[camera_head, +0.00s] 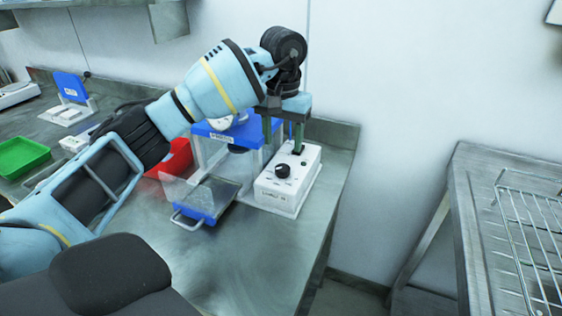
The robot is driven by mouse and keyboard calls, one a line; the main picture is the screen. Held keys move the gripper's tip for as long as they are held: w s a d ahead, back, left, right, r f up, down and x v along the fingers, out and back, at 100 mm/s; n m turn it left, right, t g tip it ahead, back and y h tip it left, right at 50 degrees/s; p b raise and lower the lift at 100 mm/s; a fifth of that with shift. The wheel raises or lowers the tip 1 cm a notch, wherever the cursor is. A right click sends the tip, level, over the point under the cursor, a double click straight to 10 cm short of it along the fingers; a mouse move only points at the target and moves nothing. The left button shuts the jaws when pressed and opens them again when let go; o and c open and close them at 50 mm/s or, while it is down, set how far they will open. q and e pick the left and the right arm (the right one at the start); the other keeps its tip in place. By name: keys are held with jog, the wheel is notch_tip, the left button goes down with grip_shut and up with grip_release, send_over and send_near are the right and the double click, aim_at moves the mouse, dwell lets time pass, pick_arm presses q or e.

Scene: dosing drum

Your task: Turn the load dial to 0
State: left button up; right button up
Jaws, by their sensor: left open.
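A white control box (305,185) stands on the steel bench, near its right end. A black round dial (282,171) sits on its sloped top; it seems to be the load dial, but its scale and pointer are too small to read. My left gripper (283,140) points down over the rear of the box, behind the dial. Its two fingers are apart with no object visible between them. I cannot tell whether a fingertip touches the box. The dial is clear of the fingers in this view. My right gripper is out of view.
A blue-topped device (222,134) with a handled tray (190,226) stands left of the box. A red bin (178,158) is partly behind my left arm. A green tray (22,156) lies farther left. The front bench area is clear. A wire rack (530,225) is at right.

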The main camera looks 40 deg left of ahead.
aim_at(282, 167)
pick_arm(q)
jog(key=shift+f, duration=3.9)
jog(key=shift+c, duration=0.4)
jog(key=c, duration=0.9)
